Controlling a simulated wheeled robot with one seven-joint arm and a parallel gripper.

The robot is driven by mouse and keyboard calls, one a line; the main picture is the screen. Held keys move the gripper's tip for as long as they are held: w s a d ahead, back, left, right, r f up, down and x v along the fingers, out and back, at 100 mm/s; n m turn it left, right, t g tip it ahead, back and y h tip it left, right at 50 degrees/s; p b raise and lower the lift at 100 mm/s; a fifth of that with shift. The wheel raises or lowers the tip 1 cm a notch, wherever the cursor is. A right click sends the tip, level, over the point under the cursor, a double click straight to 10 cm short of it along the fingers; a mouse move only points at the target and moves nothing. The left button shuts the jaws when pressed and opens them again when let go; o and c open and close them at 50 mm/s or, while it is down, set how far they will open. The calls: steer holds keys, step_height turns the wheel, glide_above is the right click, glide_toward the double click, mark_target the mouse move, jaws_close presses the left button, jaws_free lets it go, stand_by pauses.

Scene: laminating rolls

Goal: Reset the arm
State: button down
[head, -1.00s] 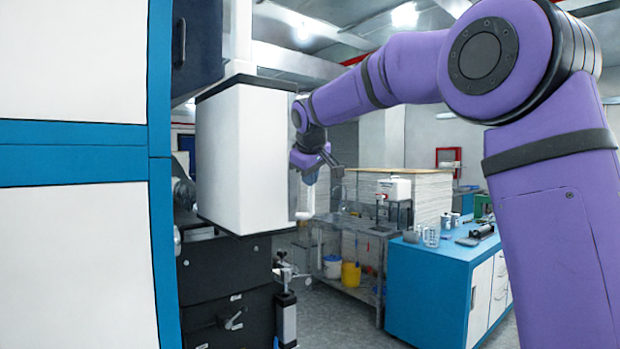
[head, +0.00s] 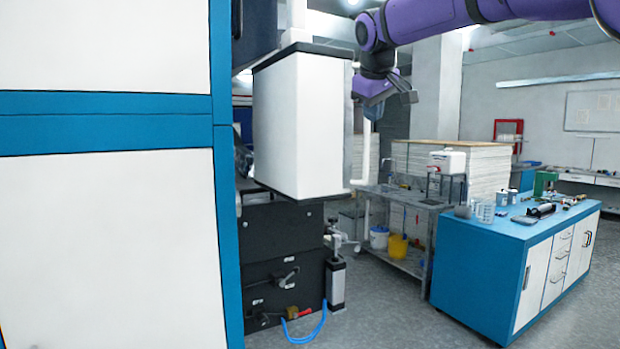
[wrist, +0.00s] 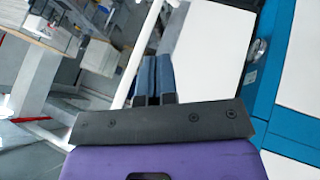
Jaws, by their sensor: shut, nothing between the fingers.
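My purple arm crosses the top right of the head view. My gripper (head: 372,112) hangs at its end, just right of the white box-shaped housing in the picture, pointing down. Whether it touches the housing cannot be told. The wrist view shows the two blue-grey fingers (wrist: 152,75) side by side and closed together, with nothing held. The dark bar and purple body of the gripper fill the bottom of that view.
A blue and white cabinet (head: 110,230) stands close on the left. The white housing (head: 300,125) sits above black machine units (head: 280,260). A blue bench (head: 480,270) with tools and a metal sink table (head: 400,195) stand to the right. Grey floor is open between.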

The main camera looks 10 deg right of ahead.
steer(key=s+f+m, duration=0.1)
steer(key=s+f, duration=0.7)
steer(key=s, duration=0.4)
steer(key=s+d+f+m+g+y, duration=0.1)
steer(key=s+f+m, duration=0.1)
steer(key=s+f, duration=0.5)
steer(key=s+f+m+y, duration=0.1)
steer(key=s+f, duration=0.7)
steer(key=s, duration=0.9)
steer(key=shift+s+d+f+m+g, duration=0.3)
steer(key=shift+s+f+m+g, duration=0.1)
steer(key=shift+m, duration=0.3)
steer(key=shift+a, duration=0.1)
